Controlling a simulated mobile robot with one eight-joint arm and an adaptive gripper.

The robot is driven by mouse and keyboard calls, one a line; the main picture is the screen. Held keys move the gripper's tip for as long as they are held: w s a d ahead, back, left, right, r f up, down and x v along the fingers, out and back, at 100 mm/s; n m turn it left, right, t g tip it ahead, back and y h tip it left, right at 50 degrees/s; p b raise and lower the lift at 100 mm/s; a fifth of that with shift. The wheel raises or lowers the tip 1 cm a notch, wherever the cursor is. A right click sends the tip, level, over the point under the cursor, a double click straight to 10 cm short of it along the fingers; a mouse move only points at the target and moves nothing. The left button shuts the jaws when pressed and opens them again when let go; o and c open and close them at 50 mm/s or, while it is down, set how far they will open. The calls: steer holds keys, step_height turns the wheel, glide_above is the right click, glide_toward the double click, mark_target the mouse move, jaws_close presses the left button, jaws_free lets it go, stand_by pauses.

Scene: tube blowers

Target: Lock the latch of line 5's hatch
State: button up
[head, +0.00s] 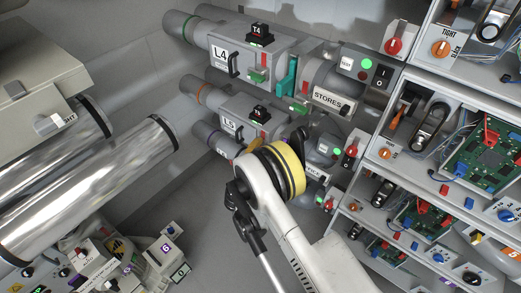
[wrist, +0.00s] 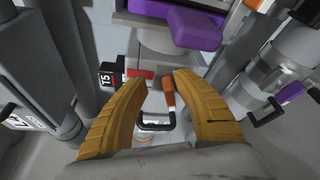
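In the wrist view, a black T5 tag (wrist: 107,77) marks the line 5 unit. A short orange lever (wrist: 168,92), which looks like the hatch latch, points toward me beside a black loop handle (wrist: 156,122). My gripper (wrist: 160,78) is open, its two tan fingers on either side of the lever; I cannot tell whether either touches it. In the head view, the grey line 5 box (head: 228,124) stands below the L4 box (head: 222,53). My arm covers part of it, and the latch is hidden there.
A purple part (wrist: 192,28) sits just beyond the fingertips in the wrist view. Large shiny cylinders (head: 90,185) lie at the left. Grey floor shows between.

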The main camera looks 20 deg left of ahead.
step_height(320, 180, up, 9)
stand_by(0.3)
steer(key=s+a+f+n+g+h+p, duration=0.4)
steer(key=s+a+f+n, duration=0.15)
steer(key=s+n, duration=0.35)
steer(key=b+x, duration=0.1)
steer(key=x, duration=0.2)
steer(key=b+x, duration=0.1)
steer(key=x, duration=0.3)
steer(key=b+x, duration=0.2)
steer(key=x, duration=0.2)
steer(key=shift+w+d+r, duration=0.1)
steer(key=shift+d+r, duration=0.15)
jaws_close()
